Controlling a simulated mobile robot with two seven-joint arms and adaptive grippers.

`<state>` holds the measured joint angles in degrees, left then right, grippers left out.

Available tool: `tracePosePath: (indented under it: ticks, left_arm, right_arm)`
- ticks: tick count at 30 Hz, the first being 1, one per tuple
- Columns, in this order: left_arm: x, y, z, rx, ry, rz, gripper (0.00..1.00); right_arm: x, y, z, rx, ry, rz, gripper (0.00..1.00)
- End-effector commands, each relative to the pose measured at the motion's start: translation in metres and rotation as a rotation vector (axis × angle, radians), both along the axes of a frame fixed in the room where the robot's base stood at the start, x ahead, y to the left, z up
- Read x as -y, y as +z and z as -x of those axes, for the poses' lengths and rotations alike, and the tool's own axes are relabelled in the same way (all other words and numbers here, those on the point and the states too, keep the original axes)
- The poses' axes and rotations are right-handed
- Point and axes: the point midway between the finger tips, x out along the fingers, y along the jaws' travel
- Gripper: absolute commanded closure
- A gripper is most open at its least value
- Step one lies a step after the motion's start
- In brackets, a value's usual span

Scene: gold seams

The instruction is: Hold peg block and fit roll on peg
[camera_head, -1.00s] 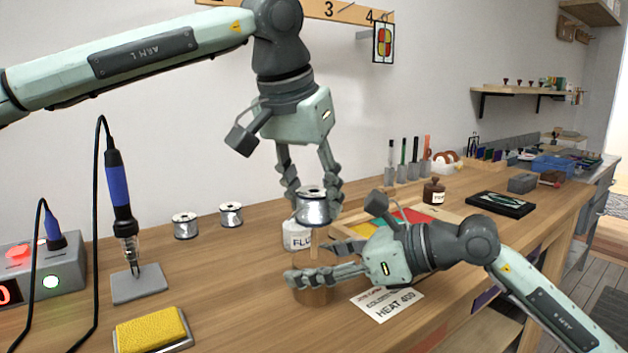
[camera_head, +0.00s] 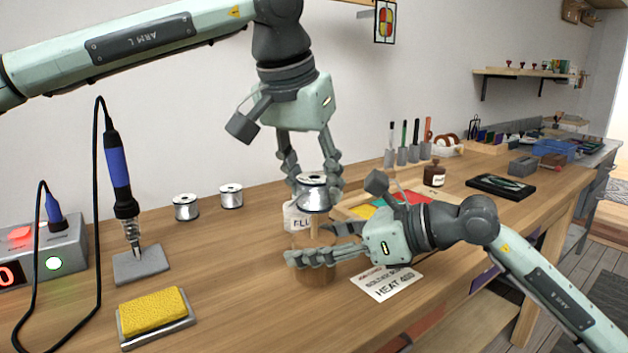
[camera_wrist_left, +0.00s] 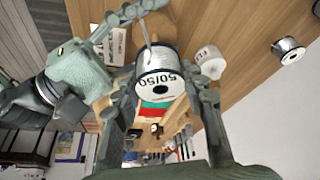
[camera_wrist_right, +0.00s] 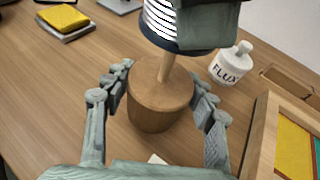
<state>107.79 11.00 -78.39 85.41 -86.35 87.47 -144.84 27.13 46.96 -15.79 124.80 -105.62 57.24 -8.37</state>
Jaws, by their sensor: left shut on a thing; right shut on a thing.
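My left gripper (camera_head: 315,192) points down and is shut on the silver solder roll (camera_head: 313,202), whose "50/50" face shows in the left wrist view (camera_wrist_left: 160,84). My right gripper (camera_head: 309,245) comes from the right and is shut on the round wooden peg block (camera_head: 319,277), low on the bench. In the right wrist view its fingers lie on both sides of the block (camera_wrist_right: 158,108), and the thin upright peg (camera_wrist_right: 168,66) rises toward the roll (camera_wrist_right: 160,22). The roll is above the block, over the peg. The peg's tip is hidden, so I cannot tell whether it is inside the roll's hole.
A white flux bottle (camera_head: 295,218) stands just behind the roll. Two more rolls (camera_head: 186,207) (camera_head: 231,196) stand at the back left. The soldering iron (camera_head: 118,185) and yellow sponge (camera_head: 152,313) are at the left. A paper card (camera_head: 388,283) lies right of the block. The front middle bench is clear.

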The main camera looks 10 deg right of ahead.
Motion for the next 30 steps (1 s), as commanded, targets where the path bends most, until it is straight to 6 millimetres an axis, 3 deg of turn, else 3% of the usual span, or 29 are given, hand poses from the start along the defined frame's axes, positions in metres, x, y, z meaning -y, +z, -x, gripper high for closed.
tracePosePath:
  ticks: [30]
  left_arm:
    - [0.0, -0.01, 0.0, 0.002, 0.0, 0.002, 1.0]
  right_arm:
    - [0.0, 0.0, 0.0, 0.0, 0.0, 0.0, 0.79]
